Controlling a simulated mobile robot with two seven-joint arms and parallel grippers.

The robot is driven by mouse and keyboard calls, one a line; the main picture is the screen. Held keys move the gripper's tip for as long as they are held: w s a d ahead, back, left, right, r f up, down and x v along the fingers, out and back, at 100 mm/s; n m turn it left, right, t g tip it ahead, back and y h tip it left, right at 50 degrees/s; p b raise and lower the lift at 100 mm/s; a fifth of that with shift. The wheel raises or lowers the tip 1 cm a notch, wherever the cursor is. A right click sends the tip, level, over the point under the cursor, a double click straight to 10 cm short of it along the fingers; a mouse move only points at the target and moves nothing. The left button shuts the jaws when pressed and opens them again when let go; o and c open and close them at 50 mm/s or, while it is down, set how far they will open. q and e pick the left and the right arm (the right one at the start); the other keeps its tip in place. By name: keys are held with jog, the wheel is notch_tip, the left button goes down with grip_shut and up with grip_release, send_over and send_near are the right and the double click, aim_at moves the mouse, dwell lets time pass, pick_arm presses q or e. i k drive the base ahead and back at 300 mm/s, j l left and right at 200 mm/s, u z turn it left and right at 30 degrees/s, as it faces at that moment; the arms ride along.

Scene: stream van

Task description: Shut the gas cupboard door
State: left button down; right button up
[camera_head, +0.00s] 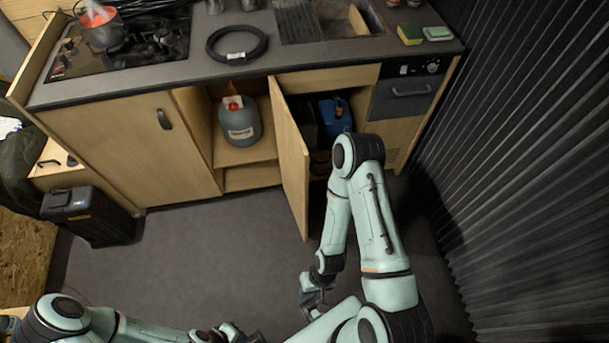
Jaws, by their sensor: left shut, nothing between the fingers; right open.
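The gas cupboard door (291,150) is a pale wooden panel that stands wide open, jutting out from the counter front into the room. Left of it, the open gas cupboard (245,156) shows a grey gas bottle (239,122) with a red top on its shelf. My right gripper (311,298) is open and empty, low over the floor in front of the door's outer edge and apart from it. My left gripper (238,335) is shut and empty at the bottom edge, partly cut off, well away from the door.
Right of the door, an open bay holds a blue container (334,117). A closed cupboard door (135,150) is at left, with a black box (90,215) on the floor before it. The counter (225,66) carries a hob and coiled cable. Grey floor (210,250) is clear. A dark curtain (530,150) is at right.

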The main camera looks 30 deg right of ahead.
aim_at(296, 165)
jog(key=l+u, duration=0.2)
jog(key=l, duration=1.8)
jog(key=i+u, duration=0.05)
